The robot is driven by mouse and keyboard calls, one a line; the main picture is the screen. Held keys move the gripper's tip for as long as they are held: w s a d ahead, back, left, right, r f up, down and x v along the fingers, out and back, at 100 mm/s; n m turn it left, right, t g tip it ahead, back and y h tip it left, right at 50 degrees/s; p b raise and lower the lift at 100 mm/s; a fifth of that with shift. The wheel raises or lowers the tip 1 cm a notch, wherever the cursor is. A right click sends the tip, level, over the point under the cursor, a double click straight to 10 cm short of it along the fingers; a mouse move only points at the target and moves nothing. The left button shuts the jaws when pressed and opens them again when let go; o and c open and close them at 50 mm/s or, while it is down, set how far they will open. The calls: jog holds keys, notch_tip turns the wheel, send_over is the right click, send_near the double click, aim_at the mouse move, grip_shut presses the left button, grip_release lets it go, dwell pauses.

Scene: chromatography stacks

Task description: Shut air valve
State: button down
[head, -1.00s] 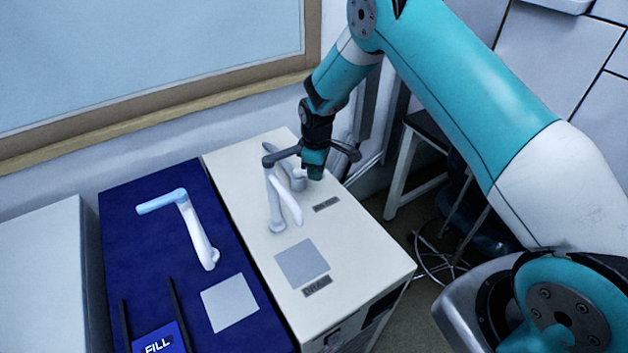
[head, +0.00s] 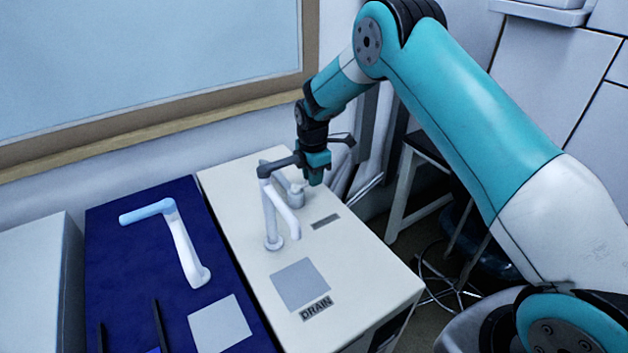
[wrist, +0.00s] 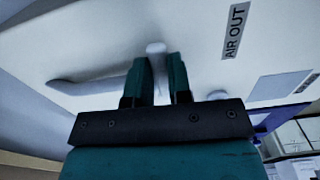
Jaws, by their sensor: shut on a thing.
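The cream cabinet (head: 365,265) carries a white air valve (head: 297,197) at its back, near a small dark label (head: 326,221). The wrist view shows the matching AIR OUT label (wrist: 234,32). My gripper (head: 317,177) is at this valve, pointing down. In the wrist view its two teal fingers (wrist: 161,75) are closed on a white part of the air valve (wrist: 155,48). A pale lever (wrist: 100,83) extends left from there. The exact hold is partly hidden by the fingers.
A white tap (head: 272,225) stands in front of my gripper on the cabinet, near the DRAIN label (head: 316,308). A blue cabinet (head: 115,270) with a blue-handled tap (head: 180,230) is left. A stool (head: 405,190) and cables are right.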

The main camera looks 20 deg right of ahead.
jog(key=shift+w+a+n, duration=0.1)
jog(key=shift+w+n, duration=0.05)
jog(key=shift+n, duration=0.15)
jog(key=c, duration=1)
grip_release()
jog(key=shift+c, duration=0.2)
jog(key=shift+r, duration=0.1)
notch_tip(320, 180, up, 17)
jog(key=b, duration=0.3)
jog(key=shift+r, duration=0.15)
